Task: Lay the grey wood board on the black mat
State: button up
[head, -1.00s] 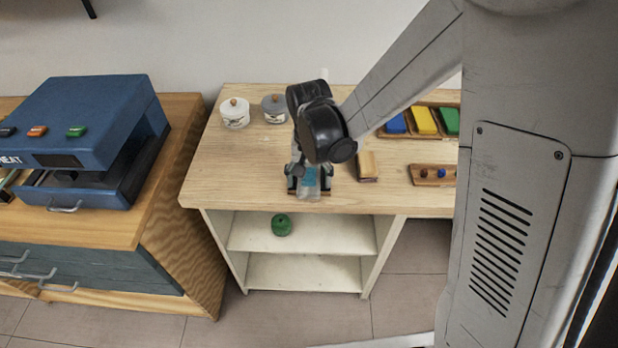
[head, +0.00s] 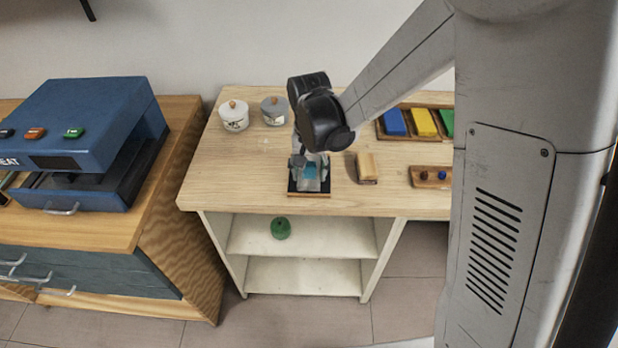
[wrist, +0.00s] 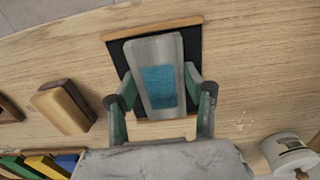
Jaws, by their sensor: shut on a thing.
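The grey wood board (wrist: 153,50) carries a blue rectangle on its face. My gripper (wrist: 159,84) is shut on its two long sides in the wrist view. The black mat (wrist: 193,45), with light wooden strips at its ends, is behind the board. The board overlaps the middle of the mat in that view. In the head view the gripper (head: 309,168) points down over the mat (head: 294,188) at the table's front edge, and the board (head: 313,184) is partly hidden by the fingers. I cannot tell whether board and mat touch.
A wooden block with a dark side (head: 367,167) lies just right of the mat. Two lidded jars (head: 234,117) stand back left. A colour tray (head: 409,136) and a small peg rack (head: 431,177) are on the right. Bare tabletop lies left of the mat.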

aim_at(309, 171)
jog(key=shift+w, duration=0.25)
jog(key=o, duration=1.3)
jog(key=shift+c, duration=0.2)
jog(key=shift+r, duration=0.15)
notch_tip(309, 171, up, 12)
